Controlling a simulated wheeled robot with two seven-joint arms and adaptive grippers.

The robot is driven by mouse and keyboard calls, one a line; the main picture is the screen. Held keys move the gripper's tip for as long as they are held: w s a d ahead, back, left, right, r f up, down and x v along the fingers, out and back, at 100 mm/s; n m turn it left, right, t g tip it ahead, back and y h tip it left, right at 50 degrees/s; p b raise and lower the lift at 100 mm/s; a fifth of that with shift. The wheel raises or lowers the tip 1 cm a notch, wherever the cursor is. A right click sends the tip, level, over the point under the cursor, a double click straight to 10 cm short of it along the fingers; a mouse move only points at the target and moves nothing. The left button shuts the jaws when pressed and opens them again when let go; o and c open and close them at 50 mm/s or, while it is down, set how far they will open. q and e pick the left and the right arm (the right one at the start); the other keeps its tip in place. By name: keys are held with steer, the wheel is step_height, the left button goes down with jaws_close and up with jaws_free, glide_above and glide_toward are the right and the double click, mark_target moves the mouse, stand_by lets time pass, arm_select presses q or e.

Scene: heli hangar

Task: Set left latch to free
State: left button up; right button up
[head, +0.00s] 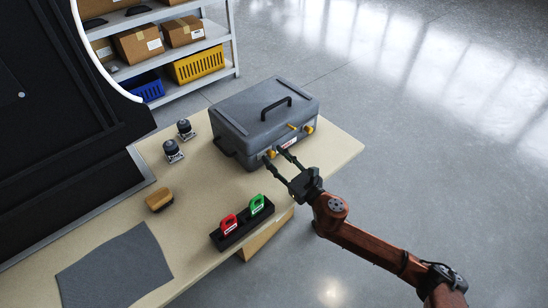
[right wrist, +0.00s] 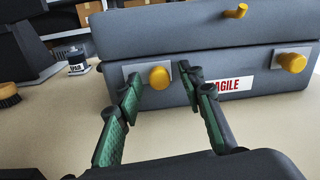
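A closed grey case (head: 262,112) with a black top handle stands on the table. Its front has two latches with yellow knobs on pale plates. The left latch (right wrist: 160,77) and the right latch (right wrist: 291,61) show clearly in the right wrist view. A smaller yellow peg (right wrist: 235,11) sits on the lid between them, turned to the side. My right gripper (head: 275,157) is at the case's front by the left latch. In the right wrist view its green-padded fingers (right wrist: 160,92) are apart, one on each side of the left knob; contact cannot be told. My left gripper is not in view.
A black holder with a red block (head: 228,223) and a green block (head: 256,204) stands on the table (head: 190,245) near the front edge. A brush (head: 159,199), two dark stamp-like items (head: 173,151) and a grey mat (head: 115,268) lie left. Shelves stand behind.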

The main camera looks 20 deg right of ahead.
steer(key=shift+w+a, duration=0.1)
steer(key=shift+w, duration=0.05)
steer(key=shift+c, duration=0.2)
jaws_close()
stand_by(0.5)
